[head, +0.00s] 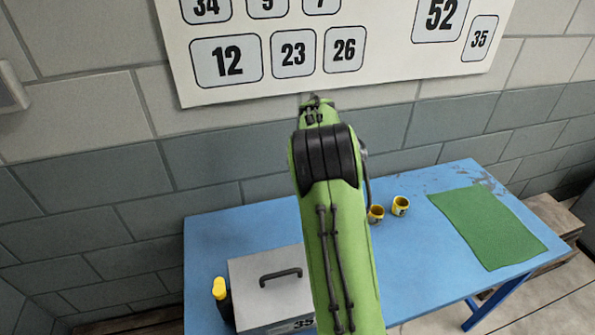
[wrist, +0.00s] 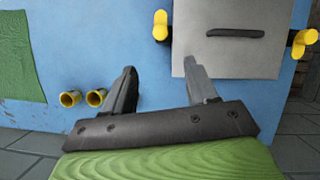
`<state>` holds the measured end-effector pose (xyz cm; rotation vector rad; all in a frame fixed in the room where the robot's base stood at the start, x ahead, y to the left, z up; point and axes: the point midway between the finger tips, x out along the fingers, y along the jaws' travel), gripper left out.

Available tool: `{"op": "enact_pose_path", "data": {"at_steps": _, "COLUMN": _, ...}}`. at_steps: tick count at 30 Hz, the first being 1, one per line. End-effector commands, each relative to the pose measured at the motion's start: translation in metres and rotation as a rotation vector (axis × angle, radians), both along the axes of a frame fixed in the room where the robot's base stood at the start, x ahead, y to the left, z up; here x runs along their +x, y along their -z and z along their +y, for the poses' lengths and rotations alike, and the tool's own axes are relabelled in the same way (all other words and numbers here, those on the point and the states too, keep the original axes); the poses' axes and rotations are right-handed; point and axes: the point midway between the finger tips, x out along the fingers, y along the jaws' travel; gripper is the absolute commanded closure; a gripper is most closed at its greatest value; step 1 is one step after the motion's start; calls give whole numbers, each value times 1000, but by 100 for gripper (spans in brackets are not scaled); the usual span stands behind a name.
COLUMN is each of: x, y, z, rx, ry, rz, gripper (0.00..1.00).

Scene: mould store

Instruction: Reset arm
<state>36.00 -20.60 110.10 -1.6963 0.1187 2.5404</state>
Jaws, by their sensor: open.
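My green arm rises in the middle of the head view, and its far end hides my gripper there. In the wrist view my gripper (wrist: 160,85) is open, its two grey fingers apart with nothing between them. It is above the blue table (head: 420,240), which also shows in the wrist view (wrist: 90,40). Two yellow cups (head: 376,214) (head: 400,205) stand close together on the table, just right of my arm in the head view. In the wrist view the cups (wrist: 70,98) (wrist: 96,97) are left of the left finger.
A grey box (head: 262,275) with a dark handle stands at the table's front left. A yellow-topped dark object (head: 220,290) is beside it. A green mat (head: 487,226) lies at the right. A brick wall with a number sign (head: 390,70) stands behind.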

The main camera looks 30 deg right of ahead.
Motion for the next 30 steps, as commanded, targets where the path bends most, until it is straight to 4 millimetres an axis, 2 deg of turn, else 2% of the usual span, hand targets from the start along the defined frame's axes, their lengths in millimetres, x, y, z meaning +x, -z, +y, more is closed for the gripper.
{"op": "enact_pose_path", "data": {"at_steps": 6, "x": 0, "y": -4, "z": 3, "rx": -1, "ry": -1, "rz": -13, "gripper": 43}}
{"op": "enact_pose_path", "data": {"at_steps": 8, "x": -2, "y": -16, "z": 13, "rx": -4, "ry": -2, "rz": -50, "gripper": 43}}
{"op": "enact_pose_path", "data": {"at_steps": 11, "x": -13, "y": -50, "z": 44, "rx": -10, "ry": -10, "rz": -167, "gripper": 43}}
{"op": "enact_pose_path", "data": {"at_steps": 15, "x": -44, "y": -92, "z": 99, "rx": -15, "ry": -30, "rz": -358, "gripper": 43}}
{"op": "enact_pose_path", "data": {"at_steps": 19, "x": -84, "y": -114, "z": 144, "rx": -19, "ry": -59, "rz": -531, "gripper": 43}}
{"op": "enact_pose_path", "data": {"at_steps": 24, "x": -142, "y": -117, "z": 187, "rx": -26, "ry": -97, "rz": -741, "gripper": 43}}
{"op": "enact_pose_path", "data": {"at_steps": 27, "x": -165, "y": -109, "z": 200, "rx": -30, "ry": -109, "rz": -829, "gripper": 43}}
{"op": "enact_pose_path", "data": {"at_steps": 30, "x": -176, "y": -104, "z": 205, "rx": -33, "ry": -115, "rz": -876, "gripper": 43}}
